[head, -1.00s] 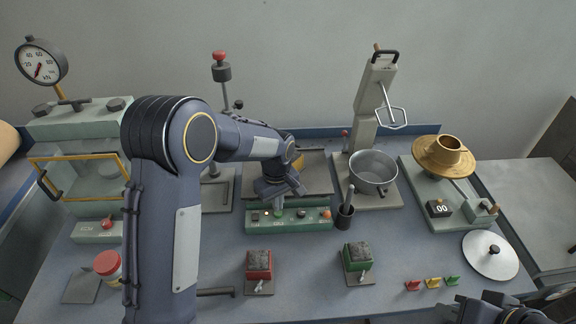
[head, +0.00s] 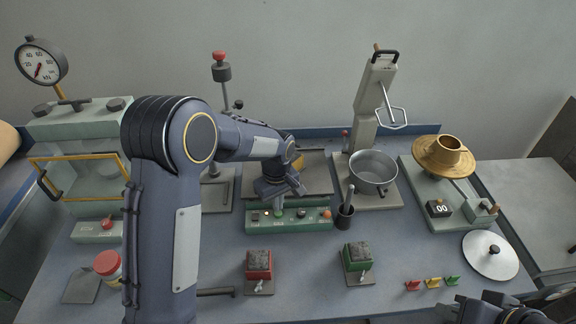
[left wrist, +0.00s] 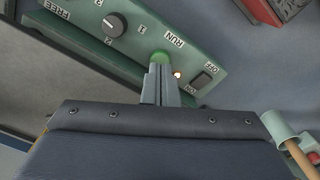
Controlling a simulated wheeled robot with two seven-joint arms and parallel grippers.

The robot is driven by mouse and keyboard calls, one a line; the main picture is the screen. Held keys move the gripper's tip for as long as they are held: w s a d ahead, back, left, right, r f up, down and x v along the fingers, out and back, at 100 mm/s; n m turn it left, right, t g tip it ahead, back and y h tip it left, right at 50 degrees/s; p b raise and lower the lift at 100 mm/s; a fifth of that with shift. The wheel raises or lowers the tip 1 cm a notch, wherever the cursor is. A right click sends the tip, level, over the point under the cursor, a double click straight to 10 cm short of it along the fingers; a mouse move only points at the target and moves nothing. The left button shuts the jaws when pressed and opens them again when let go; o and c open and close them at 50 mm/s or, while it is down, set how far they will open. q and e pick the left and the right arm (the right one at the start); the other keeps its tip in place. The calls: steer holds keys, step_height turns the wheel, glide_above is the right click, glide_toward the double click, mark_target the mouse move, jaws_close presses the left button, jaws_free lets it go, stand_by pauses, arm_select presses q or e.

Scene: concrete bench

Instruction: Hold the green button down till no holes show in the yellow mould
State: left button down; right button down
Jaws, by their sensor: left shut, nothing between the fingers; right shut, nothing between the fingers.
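The green button (head: 279,214) is on the front of a long green control box (head: 308,222). It also shows in the left wrist view (left wrist: 161,58), beside the RUN label. My left gripper (head: 279,206) is shut and empty, pointing down with its fingertips at the button. They look to be touching it, but I cannot tell how far it is pressed. A small yellow part (head: 299,161), perhaps the mould, shows behind my left forearm. The rest is hidden, so its holes cannot be seen. My right gripper (head: 500,311) is partly in view at the lower right, shut and empty.
A lit lamp (left wrist: 177,74), an ON/OFF switch (left wrist: 202,80) and a dial (left wrist: 114,25) are close to the button. A pot (head: 373,170) and a dark cup (head: 345,216) stand to the right. Red (head: 258,265) and green (head: 356,257) blocks sit in front.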

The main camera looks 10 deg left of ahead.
arm_select(q)
steer(key=shift+f+b, duration=0.85)
steer(key=shift+f, duration=0.25)
stand_by(0.4)
steer(key=shift+r, duration=0.1)
stand_by(4.5)
steer(key=shift+r+p, duration=2.15)
steer(key=shift+r, duration=0.8)
